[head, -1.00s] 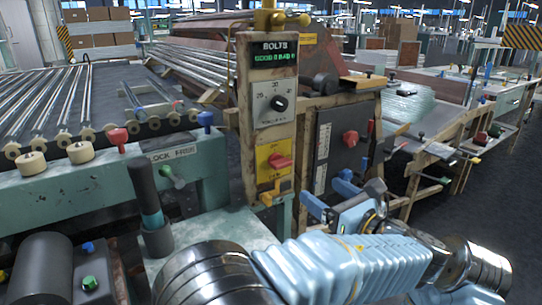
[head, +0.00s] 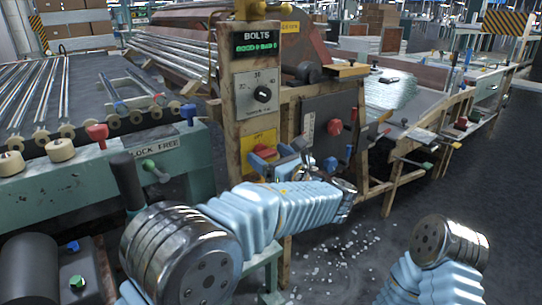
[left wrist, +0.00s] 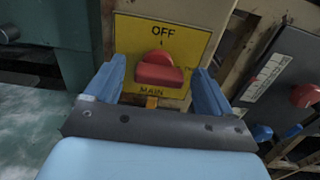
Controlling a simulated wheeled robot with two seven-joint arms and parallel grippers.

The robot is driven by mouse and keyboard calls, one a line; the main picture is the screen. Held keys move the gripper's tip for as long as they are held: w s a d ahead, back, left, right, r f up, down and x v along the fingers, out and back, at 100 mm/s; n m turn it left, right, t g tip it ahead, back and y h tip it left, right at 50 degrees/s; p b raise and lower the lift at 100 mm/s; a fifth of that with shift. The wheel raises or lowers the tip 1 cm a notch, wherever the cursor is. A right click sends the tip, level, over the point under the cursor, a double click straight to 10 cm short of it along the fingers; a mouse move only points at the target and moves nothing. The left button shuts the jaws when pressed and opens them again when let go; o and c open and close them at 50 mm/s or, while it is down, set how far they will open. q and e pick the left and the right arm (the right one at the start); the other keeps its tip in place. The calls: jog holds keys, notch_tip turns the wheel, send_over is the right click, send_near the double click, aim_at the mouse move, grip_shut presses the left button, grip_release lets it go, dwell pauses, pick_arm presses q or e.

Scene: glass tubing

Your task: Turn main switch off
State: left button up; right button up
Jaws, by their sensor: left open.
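The main switch is a red knob (left wrist: 158,72) on a yellow plate (left wrist: 190,42) marked OFF at the top and MAIN at the bottom in the left wrist view. Its handle looks roughly crosswise. In the head view the red knob (head: 263,151) sits low on the wooden post, under the dial. My left gripper (left wrist: 157,74) is open, with one blue finger on each side of the knob. I cannot tell whether the fingers touch it. In the head view the left gripper (head: 289,160) is beside the plate's right edge and partly covers it. My right gripper is out of view.
A black dial (head: 262,94) and a BOLTS display (head: 257,43) are above the switch. A dark panel with another red knob (head: 335,127) stands to the right. A green rail marked LOCK FREE (head: 180,145) is at left. My right arm shows at lower right.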

pick_arm(q)
jog(key=c, duration=1.1)
jog(key=shift+o, duration=0.2)
